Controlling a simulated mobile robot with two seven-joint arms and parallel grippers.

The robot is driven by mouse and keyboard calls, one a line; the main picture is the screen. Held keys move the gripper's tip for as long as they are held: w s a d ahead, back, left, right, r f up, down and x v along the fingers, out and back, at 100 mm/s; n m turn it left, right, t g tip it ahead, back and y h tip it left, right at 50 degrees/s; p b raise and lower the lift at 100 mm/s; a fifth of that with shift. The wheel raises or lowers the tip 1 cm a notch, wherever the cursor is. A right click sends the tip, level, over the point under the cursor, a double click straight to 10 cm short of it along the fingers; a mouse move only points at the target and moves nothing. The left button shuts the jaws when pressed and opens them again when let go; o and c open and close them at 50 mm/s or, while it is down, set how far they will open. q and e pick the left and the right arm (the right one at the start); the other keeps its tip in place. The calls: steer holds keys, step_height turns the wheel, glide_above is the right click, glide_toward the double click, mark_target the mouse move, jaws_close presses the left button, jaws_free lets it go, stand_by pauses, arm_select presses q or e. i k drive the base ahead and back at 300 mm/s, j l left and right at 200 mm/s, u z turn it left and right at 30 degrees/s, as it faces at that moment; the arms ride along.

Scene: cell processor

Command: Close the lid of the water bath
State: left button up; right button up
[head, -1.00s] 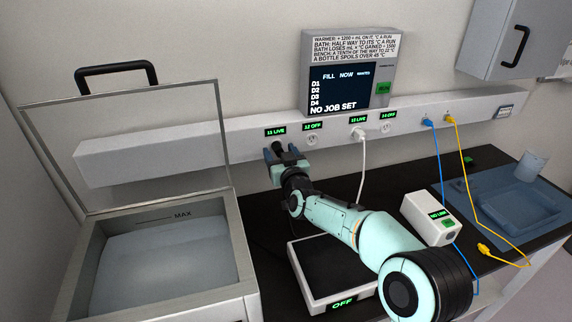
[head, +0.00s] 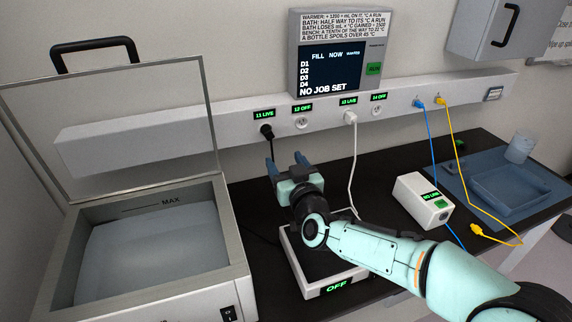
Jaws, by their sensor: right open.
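The water bath (head: 237,262) stands at the lower left of the head view. Its metal-framed lid (head: 212,128) is raised and leans back, with a black handle (head: 95,45) on its top edge. The basin below it, marked MAX, holds pale water (head: 150,252). My right gripper (head: 284,165) is open and empty, to the right of the bath and lid. It is above the bench, short of the wall rail, and touches nothing that I can see. My left gripper is not in view.
A flat device reading OFF (head: 336,287) lies under my right arm. A black plug (head: 265,130) sits in socket 11 of the wall rail (head: 225,128). A white box (head: 420,198), cables and a blue tray (head: 508,190) are at right.

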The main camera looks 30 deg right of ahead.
mark_target(55, 52)
steer(key=k+j, duration=0.15)
steer(key=k, duration=0.35)
steer(key=k+j, duration=0.2)
steer(key=k, duration=0.25)
steer(key=k+j, duration=0.15)
steer(key=k, duration=0.35)
